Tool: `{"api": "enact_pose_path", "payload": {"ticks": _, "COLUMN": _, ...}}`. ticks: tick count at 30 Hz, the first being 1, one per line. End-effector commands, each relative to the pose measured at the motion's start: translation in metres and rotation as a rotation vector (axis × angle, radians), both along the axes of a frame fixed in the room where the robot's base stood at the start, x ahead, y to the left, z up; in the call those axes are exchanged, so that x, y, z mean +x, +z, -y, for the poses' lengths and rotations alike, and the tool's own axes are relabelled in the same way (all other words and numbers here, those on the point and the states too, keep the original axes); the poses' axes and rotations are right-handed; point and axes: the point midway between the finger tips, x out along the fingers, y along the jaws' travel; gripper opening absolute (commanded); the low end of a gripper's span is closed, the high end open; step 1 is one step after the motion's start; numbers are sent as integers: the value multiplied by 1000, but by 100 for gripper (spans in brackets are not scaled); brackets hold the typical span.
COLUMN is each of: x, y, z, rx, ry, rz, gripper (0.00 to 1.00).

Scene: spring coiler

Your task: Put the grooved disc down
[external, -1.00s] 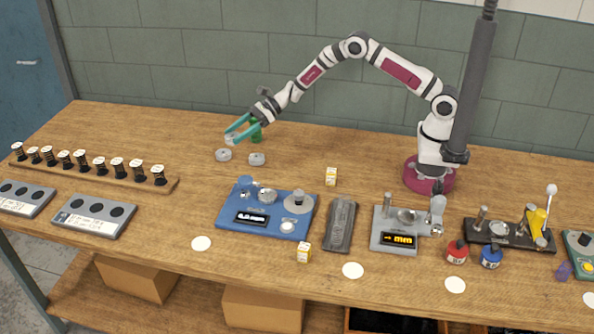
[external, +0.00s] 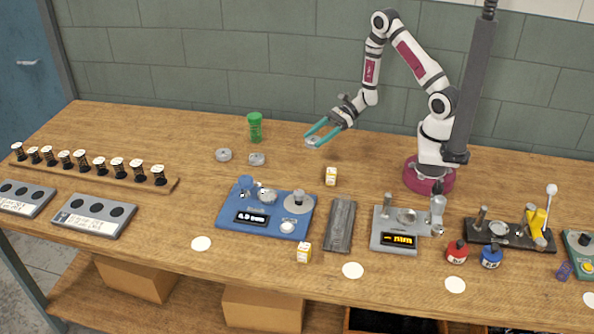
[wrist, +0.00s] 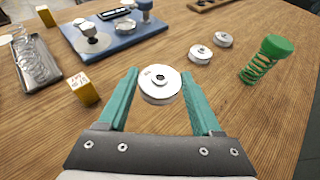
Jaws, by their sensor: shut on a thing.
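The disc (wrist: 160,84) sits between the fingertips in the wrist view. It also shows in the external view (external: 312,141), held above the back of the table. Two similar grey discs lie on the table to the left, one (external: 223,155) farther left and one (external: 257,159) nearer. They also show in the wrist view (wrist: 223,40), (wrist: 200,54).
A green-capped spring (external: 255,128) stands behind the loose discs. A blue device (external: 267,214) and a small yellow-and-white box (external: 331,176) are nearer the front. A grey tray (external: 340,224) holds a spring. The table's back middle, below my gripper, is clear.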

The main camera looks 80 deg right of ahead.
Motion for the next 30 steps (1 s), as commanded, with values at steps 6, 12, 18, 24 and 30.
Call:
{"api": "enact_pose_path", "payload": {"ticks": 6, "x": 21, "y": -26, "z": -37, "rx": 0, "ry": 1, "rz": 0, "gripper": 0}}
{"api": "enact_pose_path", "payload": {"ticks": 12, "x": 23, "y": -62, "z": -40, "rx": 2, "ry": -2, "rz": -2, "gripper": 0}}
{"api": "enact_pose_path", "payload": {"ticks": 18, "x": 23, "y": -67, "z": -39, "rx": 0, "ry": -1, "rz": 2, "gripper": 0}}
{"api": "enact_pose_path", "payload": {"ticks": 24, "x": 23, "y": -70, "z": -39, "rx": 0, "ry": -1, "rz": 0, "gripper": 70}}
{"api": "enact_pose_path", "payload": {"ticks": 30, "x": 23, "y": -70, "z": -39, "rx": 0, "ry": -1, "rz": 0, "gripper": 96}}
